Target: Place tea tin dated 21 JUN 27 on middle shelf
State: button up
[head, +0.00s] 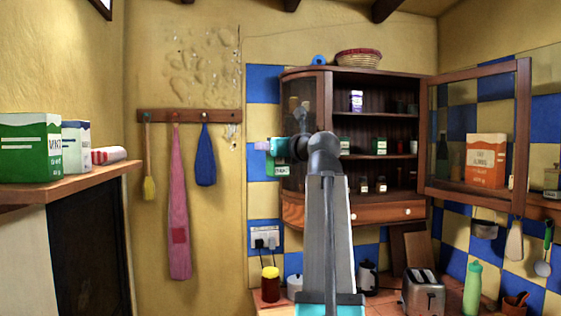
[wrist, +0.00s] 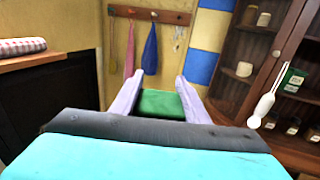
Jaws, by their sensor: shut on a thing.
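My gripper (head: 262,146) is left of the cabinet in the head view. In the wrist view my gripper (wrist: 162,82) has its two pale fingers shut on a green tin (wrist: 160,104). The held tin also shows just below the fingers in the head view (head: 282,171); its date is too small to read. The wooden cabinet (head: 370,78) stands open. Its middle shelf (head: 366,157) holds two green tins, a left one (head: 345,146) and a right one (head: 379,146), with a gap between them and dark red jars at the right. My arm hides part of the cabinet's left side.
The glass cabinet door (head: 522,140) is swung out to the right. A toaster (head: 423,293) and a green bottle (head: 472,289) stand on the counter below.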

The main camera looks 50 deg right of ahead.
notch_tip(320, 180, up, 8)
jog(key=w+a+p, duration=0.1)
jog(key=a+p, duration=0.1)
jog(key=shift+w+a+p, duration=0.2)
jog(key=shift+a+p, duration=0.1)
jog(key=shift+p, duration=0.1)
